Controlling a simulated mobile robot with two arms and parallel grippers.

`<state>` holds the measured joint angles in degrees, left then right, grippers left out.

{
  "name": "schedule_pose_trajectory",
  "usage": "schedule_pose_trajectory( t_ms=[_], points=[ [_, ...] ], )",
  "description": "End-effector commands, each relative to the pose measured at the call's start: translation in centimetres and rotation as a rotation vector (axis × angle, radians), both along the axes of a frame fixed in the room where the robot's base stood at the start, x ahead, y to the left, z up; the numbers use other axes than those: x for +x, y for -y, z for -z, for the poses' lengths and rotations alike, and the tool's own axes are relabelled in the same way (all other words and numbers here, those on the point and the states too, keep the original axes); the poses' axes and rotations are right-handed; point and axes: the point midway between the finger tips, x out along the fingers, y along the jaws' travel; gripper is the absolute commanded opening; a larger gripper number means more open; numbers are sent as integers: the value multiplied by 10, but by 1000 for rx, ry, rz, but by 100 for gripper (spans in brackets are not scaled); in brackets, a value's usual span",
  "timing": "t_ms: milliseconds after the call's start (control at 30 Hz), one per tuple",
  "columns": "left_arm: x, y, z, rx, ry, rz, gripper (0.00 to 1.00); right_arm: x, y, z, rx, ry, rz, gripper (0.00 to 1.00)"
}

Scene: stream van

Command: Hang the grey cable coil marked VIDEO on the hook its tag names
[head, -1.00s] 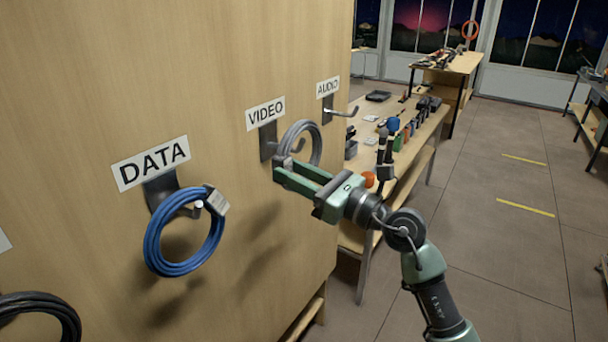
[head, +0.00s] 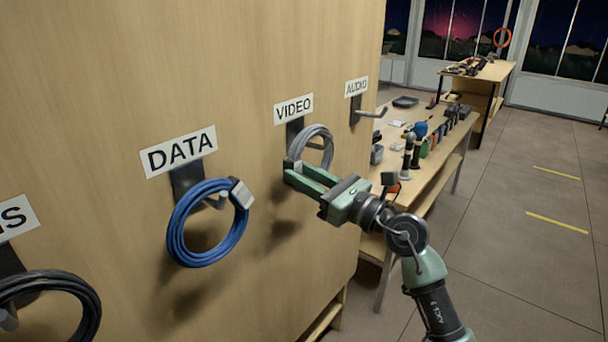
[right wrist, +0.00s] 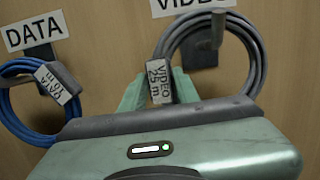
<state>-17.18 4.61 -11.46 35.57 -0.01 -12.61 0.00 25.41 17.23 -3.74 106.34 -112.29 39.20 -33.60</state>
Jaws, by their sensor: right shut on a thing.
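The grey cable coil (head: 303,140) hangs upright in front of the VIDEO hook (head: 294,130), below the VIDEO sign (head: 293,109). My right gripper (head: 293,172) is shut on the coil at its lower left. In the right wrist view, the coil's tag (right wrist: 158,82), reading VIDEO 25 m, sits between the fingers. There the coil (right wrist: 257,50) rings the hook's peg (right wrist: 217,28), which shows within its opening. I cannot tell whether the coil's weight rests on the peg. My left gripper is not in view.
A blue coil (head: 177,230) hangs on the DATA hook to the left, and a black coil (head: 85,300) hangs at lower left. The AUDIO hook (head: 370,112) is empty to the right. A bench (head: 437,165) with tools stands beyond the panel.

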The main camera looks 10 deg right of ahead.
Motion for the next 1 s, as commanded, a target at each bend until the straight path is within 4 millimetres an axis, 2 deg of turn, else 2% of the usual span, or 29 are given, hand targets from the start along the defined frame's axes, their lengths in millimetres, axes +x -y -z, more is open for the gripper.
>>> schedule_pose_trajectory(
  t_ms=[333,367,433,767,867,1000],
  points=[
    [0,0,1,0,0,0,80,0,0,0,0,4,0,0],
    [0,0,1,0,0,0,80,0,0,0,0,4,0,36],
    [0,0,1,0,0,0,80,0,0,0,0,4,0,56],
    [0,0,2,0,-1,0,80,-1,0,3,-1,-3,0,56],
    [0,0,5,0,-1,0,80,-6,5,6,-3,-1,1,56],
    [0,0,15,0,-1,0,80,-24,19,11,-6,-1,1,56]
  ],
)
